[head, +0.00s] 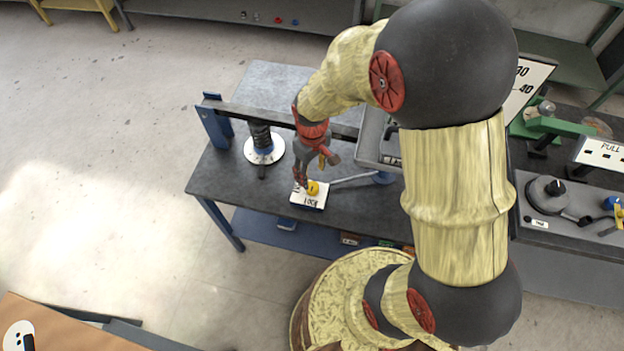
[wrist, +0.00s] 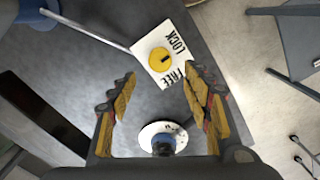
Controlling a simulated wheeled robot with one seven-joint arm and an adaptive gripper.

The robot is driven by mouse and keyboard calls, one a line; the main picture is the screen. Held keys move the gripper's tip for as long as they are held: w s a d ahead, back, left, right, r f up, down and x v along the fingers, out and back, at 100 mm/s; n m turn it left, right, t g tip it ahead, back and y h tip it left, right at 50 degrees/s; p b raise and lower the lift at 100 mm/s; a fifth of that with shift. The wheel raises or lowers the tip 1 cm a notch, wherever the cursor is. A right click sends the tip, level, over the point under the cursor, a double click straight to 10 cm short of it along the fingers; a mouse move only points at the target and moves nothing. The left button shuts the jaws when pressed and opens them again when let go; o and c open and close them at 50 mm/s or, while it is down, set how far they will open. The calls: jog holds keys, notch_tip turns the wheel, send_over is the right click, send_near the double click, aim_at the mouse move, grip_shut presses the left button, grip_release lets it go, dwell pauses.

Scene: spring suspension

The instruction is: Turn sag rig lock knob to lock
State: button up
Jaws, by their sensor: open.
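The lock knob (head: 313,188) is a yellow disc on a white label plate (head: 305,201) near the table's front edge. In the wrist view the knob (wrist: 160,61) has a short black mark, and the plate (wrist: 149,43) reads LOCK and FREE. I cannot tell which word the mark points to. My gripper (head: 315,172) hangs just above and behind the knob. In the wrist view its open, empty fingers (wrist: 160,80) are spread, with the knob beyond the tips and between them. I see no contact with the knob.
A dark spring on a white round base (head: 250,155) stands left, under a long dark beam (head: 262,115) on a blue post (head: 214,123). A thin rod (head: 350,179) runs right from near the plate. The grey table (head: 235,180) is clear at front left.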

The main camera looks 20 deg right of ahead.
jog(key=shift+r, duration=1.8)
jog(key=s+r+m+t, duration=0.2)
jog(key=s+r, duration=0.5)
jog(key=r, duration=0.5)
jog(key=s+r+m+t, duration=0.2)
jog(key=s+r, duration=0.5)
jog(key=r, duration=0.5)
jog(key=shift+r+t, duration=0.2)
jog(key=shift+t, duration=0.6)
